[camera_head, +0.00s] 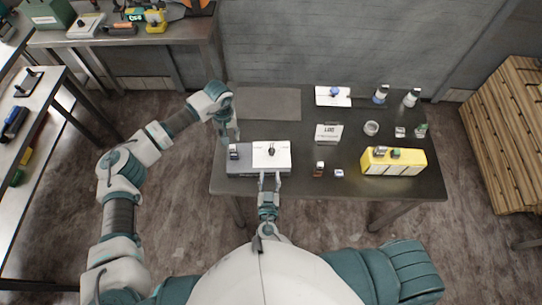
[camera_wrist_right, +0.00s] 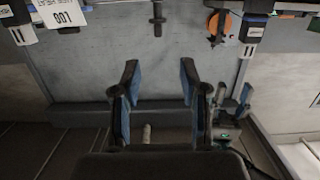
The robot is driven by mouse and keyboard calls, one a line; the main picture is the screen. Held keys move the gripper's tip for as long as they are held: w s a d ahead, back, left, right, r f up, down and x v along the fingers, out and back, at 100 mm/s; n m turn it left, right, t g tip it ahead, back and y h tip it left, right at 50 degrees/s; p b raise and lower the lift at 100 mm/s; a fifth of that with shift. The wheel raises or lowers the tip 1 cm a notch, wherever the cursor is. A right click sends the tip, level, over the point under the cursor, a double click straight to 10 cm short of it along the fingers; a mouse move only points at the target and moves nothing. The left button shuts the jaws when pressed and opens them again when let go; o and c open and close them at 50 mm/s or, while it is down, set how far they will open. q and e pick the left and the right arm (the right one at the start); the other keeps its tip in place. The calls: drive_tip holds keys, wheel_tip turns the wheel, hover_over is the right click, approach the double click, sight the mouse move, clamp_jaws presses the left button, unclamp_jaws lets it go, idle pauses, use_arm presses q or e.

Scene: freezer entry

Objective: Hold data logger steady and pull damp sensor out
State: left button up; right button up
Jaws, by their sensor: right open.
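A white box (camera_head: 285,161) with a small dark upright part (camera_head: 271,149) on top sits at the table's front left. It looks like the data logger with its sensor, but I cannot read it. A grey block (camera_head: 240,166) adjoins its left side and carries a small dark and white item (camera_head: 234,152). My right gripper (camera_head: 269,175) is open at the box's front edge; contact is unclear. In the right wrist view its blue-padded fingers (camera_wrist_right: 160,75) are apart with nothing between them. My left gripper (camera_head: 232,136) points down behind the grey block, its fingers too small to judge.
The dark table (camera_head: 300,189) also holds a white sign (camera_head: 329,133), a yellow case (camera_head: 395,168), a round cup (camera_head: 371,128), two bottles (camera_head: 381,94) and a white tray (camera_head: 323,101). A grey mat (camera_head: 268,103) lies clear at the back left. Wooden pallets (camera_head: 508,130) stand right.

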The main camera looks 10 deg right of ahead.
sight(233, 149)
drive_tip(key=x, duration=1.4)
drive_tip(key=shift+w, duration=0.4)
clamp_jaws()
use_arm(q)
drive_tip(key=o, duration=0.3)
drive_tip(key=shift+o, duration=0.3)
drive_tip(key=shift+s+a+r+m+t, duration=0.1)
drive_tip(key=shift+s+r+m+t, duration=0.1)
drive_tip(key=shift+s+m+t, duration=0.35)
use_arm(e)
drive_tip(key=shift+d, duration=0.1)
use_arm(q)
drive_tip(key=shift+t, duration=0.35)
drive_tip(key=f, duration=0.4)
drive_tip(key=w+f, duration=0.1)
drive_tip(key=f, duration=0.6)
drive_tip(key=shift+w+f, duration=0.25)
drive_tip(key=shift+f, duration=0.1)
clamp_jaws()
